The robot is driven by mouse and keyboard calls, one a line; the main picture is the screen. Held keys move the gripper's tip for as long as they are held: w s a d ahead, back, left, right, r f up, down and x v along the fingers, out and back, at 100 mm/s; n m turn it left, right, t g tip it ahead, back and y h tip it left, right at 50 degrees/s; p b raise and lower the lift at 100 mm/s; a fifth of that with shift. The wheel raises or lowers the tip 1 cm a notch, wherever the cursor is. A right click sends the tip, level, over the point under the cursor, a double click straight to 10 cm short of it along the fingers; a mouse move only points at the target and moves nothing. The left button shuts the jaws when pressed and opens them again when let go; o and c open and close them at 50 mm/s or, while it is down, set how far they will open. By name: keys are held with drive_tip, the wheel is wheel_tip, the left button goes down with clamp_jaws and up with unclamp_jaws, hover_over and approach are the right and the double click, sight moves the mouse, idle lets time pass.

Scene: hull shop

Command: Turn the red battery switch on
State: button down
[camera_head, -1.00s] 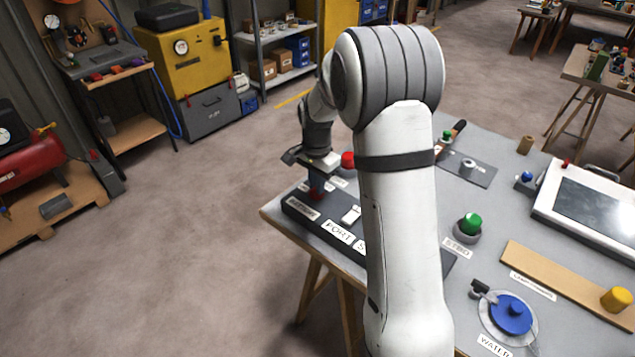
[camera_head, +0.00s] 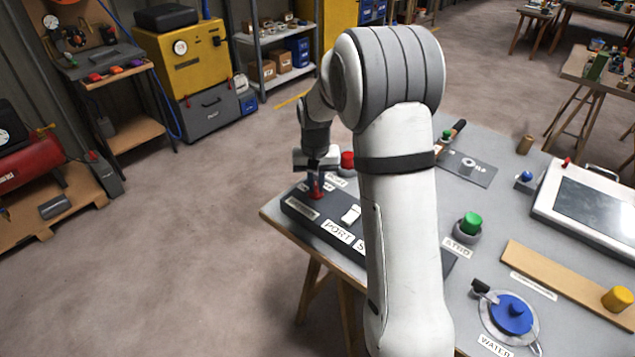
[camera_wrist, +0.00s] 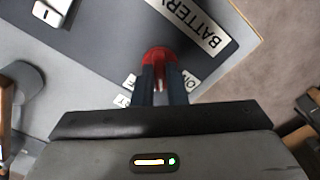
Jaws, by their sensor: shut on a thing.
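The red battery switch (camera_head: 317,192) stands on a dark panel (camera_head: 296,207) at the table's near left corner. In the wrist view the red switch (camera_wrist: 158,56) shows between and just beyond my fingertips, beside a white BATTERY label (camera_wrist: 196,26). My gripper (camera_head: 317,182) points down over the switch and is shut on it. In the wrist view my gripper's (camera_wrist: 159,72) two dark fingers are on either side of the red handle. Small labels beside the switch are partly covered by the fingers, so the switch's exact position against them cannot be read.
A white rocker switch (camera_head: 350,214) sits on the same panel. A red knob (camera_head: 347,160) stands just behind my gripper. A green button (camera_head: 470,223), a blue water valve (camera_head: 511,314) and a tilted screen (camera_head: 598,205) are further right. Open floor lies left of the table.

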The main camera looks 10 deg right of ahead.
sight(316, 186)
drive_tip(key=n, duration=0.4)
drive_tip(key=shift+r+n, duration=0.1)
drive_tip(key=shift+n, duration=0.2)
drive_tip(key=n, duration=0.4)
drive_tip(key=shift+n, duration=0.4)
drive_tip(key=shift+w, duration=0.1)
drive_tip(key=c, duration=1.5)
unclamp_jaws()
drive_tip(key=shift+o, duration=0.2)
drive_tip(key=shift+r, duration=3.85)
